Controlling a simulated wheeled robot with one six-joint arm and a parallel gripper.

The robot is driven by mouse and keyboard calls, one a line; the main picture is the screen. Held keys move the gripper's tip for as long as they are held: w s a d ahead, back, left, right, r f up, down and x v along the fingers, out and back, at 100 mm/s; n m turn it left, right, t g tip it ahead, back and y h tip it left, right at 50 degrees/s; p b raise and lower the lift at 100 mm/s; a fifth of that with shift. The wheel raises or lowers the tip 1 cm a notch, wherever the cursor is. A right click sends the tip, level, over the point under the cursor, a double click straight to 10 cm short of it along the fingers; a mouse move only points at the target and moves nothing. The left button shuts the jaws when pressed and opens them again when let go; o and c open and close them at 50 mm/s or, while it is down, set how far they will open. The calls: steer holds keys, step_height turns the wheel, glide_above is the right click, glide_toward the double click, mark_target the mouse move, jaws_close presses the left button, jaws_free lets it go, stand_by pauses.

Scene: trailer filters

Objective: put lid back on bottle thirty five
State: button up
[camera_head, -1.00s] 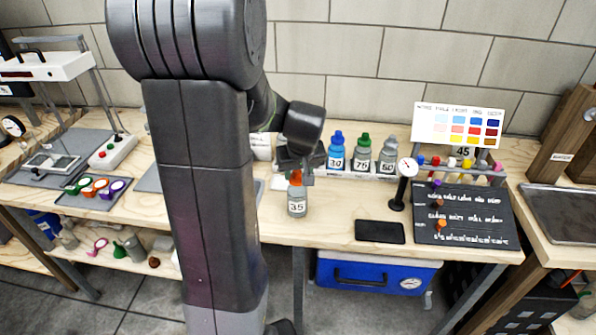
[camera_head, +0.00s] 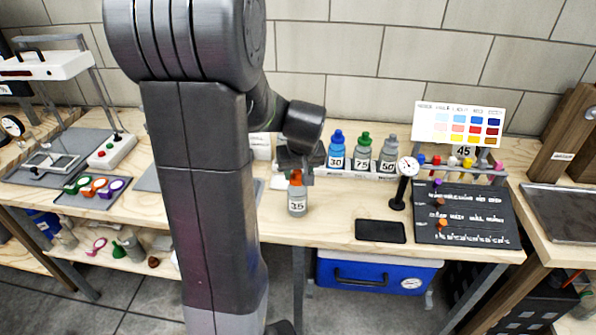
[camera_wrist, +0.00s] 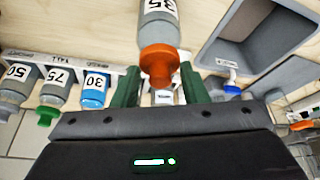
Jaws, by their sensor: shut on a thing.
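Bottle thirty five (camera_head: 297,203) is a grey bottle with a white label, standing upright near the front of the wooden table. Its orange lid (camera_head: 296,178) sits at the top of the bottle; in the wrist view the orange lid (camera_wrist: 159,60) meets the neck of the grey bottle (camera_wrist: 160,22). My gripper (camera_wrist: 161,85) has green fingers on either side of the lid and is shut on it. In the head view my gripper (camera_head: 306,176) is beside the lid, partly hidden. Whether the lid is fully seated cannot be told.
Bottles thirty (camera_head: 337,152), seventy-five (camera_head: 363,155) and fifty (camera_head: 388,157) stand in a white rack behind. A dial gauge on a black stand (camera_head: 399,190), a black flat slab (camera_head: 380,231) and a dark board (camera_head: 462,215) lie to the right. A grey bin (camera_wrist: 262,35) shows in the wrist view.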

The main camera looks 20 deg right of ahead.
stand_by(0.9)
steer(key=o, duration=1.5)
steer(key=shift+r, duration=0.15)
steer(key=shift+r+p, duration=2.25)
steer(key=shift+r, duration=1.15)
jaws_close()
